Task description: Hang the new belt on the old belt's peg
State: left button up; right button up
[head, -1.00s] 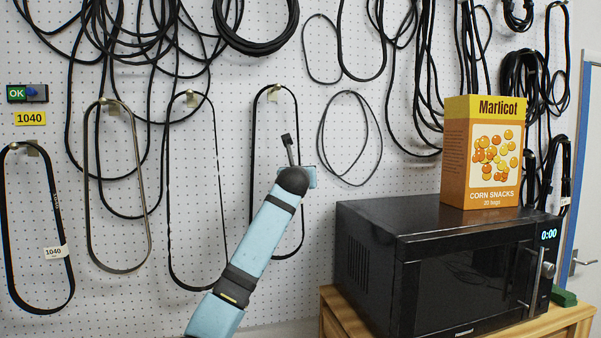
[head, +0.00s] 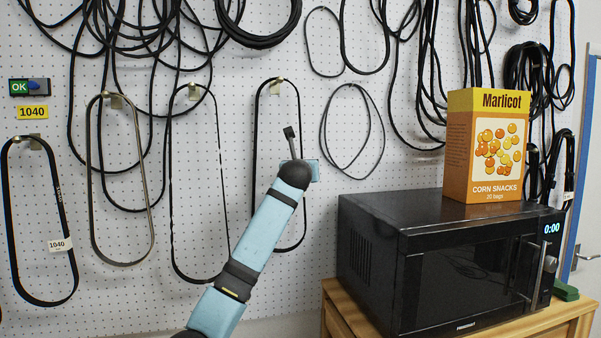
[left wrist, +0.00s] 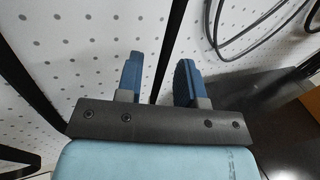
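A black belt with a white 1040 tag (head: 59,244) hangs at the far left on a peg (head: 33,143), below a yellow 1040 label (head: 33,112). A grey-brown belt (head: 92,190), a thin black belt (head: 171,180) and another black belt (head: 256,150) hang to its right on their own pegs. Which is new or old I cannot tell. My right gripper is not in view.
A black microwave (head: 370,215) stands on a wooden table (head: 345,318) to the right, with a corn snacks box (head: 485,150) on top. Coiled cables (head: 150,40) hang above the belts. A green and blue OK switch (head: 29,87) is at the upper left.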

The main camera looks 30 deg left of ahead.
pick_arm(q)
jog(key=b+v, duration=0.3)
jog(key=v, duration=1)
